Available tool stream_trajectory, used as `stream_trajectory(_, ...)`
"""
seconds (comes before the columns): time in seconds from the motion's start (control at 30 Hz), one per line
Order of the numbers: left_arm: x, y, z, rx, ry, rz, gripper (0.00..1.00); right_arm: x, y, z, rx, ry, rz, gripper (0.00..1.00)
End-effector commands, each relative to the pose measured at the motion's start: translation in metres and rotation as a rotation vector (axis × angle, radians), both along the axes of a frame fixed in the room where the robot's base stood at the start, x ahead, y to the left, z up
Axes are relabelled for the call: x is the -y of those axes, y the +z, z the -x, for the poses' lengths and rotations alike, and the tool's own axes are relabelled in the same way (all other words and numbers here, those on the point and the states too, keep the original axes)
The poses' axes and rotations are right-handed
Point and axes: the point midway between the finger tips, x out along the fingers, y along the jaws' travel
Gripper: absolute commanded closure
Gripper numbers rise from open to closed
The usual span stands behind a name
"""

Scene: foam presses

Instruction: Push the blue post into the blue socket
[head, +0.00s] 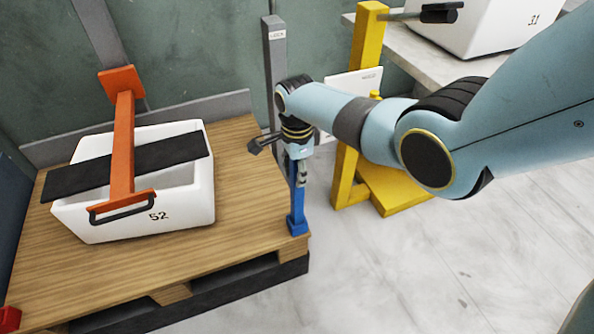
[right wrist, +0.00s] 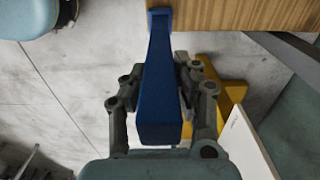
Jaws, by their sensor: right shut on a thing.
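The blue post (head: 298,203) stands about upright at the right front corner of the wooden pallet table. In the right wrist view the post (right wrist: 158,110) runs away from the camera between the fingers. The blue socket (head: 297,226) is at the foot of the post on the table corner; it also shows in the right wrist view (right wrist: 159,14). The post's lower end meets the socket; I cannot tell how deep it sits. My right gripper (right wrist: 160,78) is shut on the post, with a finger on each side; it also shows in the head view (head: 297,170). My left gripper is not in view.
A white tub (head: 180,210) marked 52 sits on the table (head: 245,180) under an orange bracket (head: 123,150) and a black bar. A grey upright (head: 274,60) and a yellow stand (head: 370,50) rise behind my right arm. Floor at the right front is clear.

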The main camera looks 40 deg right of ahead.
Motion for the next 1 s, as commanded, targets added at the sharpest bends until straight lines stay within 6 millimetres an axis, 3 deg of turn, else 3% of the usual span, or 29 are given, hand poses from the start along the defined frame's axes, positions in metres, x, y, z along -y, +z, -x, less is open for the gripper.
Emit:
stream_trajectory(0.57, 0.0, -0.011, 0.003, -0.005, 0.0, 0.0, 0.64, 0.0, -0.015, -0.001, 0.002, 0.0, -0.001, 1.0)
stream_trajectory(0.6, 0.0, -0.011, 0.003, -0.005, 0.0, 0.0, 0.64, 0.0, -0.015, -0.001, 0.002, 0.0, -0.001, 0.69)
stream_trajectory(0.7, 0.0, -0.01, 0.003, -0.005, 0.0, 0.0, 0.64, 0.0, -0.014, -0.001, 0.002, 0.0, -0.001, 0.56)
stream_trajectory(0.8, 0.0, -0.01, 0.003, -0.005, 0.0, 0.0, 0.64, 0.0, -0.014, -0.001, 0.002, 0.0, 0.0, 0.44)
stream_trajectory(1.0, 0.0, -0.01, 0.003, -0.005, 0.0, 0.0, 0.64, 0.0, -0.014, 0.0, 0.0, 0.0, 0.0, 0.44)
